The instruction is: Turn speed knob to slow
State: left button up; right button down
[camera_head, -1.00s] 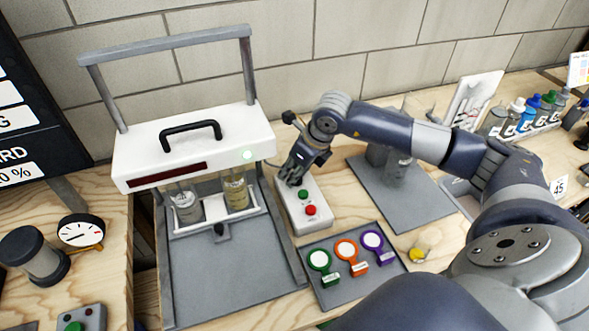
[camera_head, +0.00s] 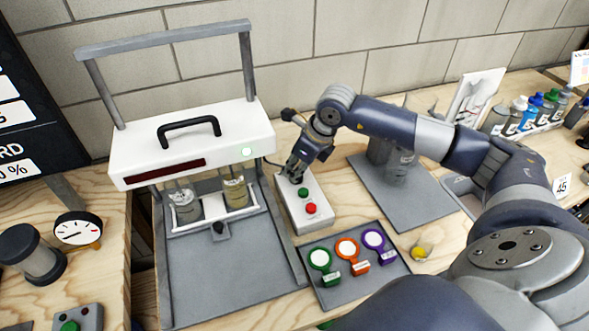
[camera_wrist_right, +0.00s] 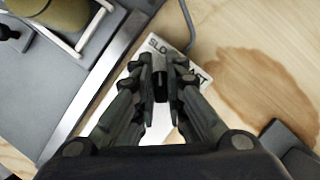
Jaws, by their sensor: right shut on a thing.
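A pale control box (camera_head: 318,217) stands on the wooden bench beside the white-topped machine, with a green button (camera_head: 303,192) and a red button (camera_head: 311,208) on its top. My right gripper (camera_head: 294,174) is at the box's far end, above the buttons. In the right wrist view my right gripper (camera_wrist_right: 161,85) is shut on a dark knob (camera_wrist_right: 161,92) between its fingertips. The lettering "SLO" shows left of the fingers and "AST" to their right; the fingers hide the middle of the label and most of the knob. My left gripper is out of view.
The white-topped machine (camera_head: 215,133) holds two jars. A grey tray (camera_head: 372,281) carries green, orange and purple tags in front. A grey plate with a dark stand (camera_head: 378,158) lies to the right, under my right arm. Bottles stand far right.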

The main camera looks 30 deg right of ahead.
jog(key=c, duration=1.6)
grip_release()
jog(key=shift+c, duration=0.2)
jog(key=v, duration=1.2)
jog(key=shift+r, duration=0.1)
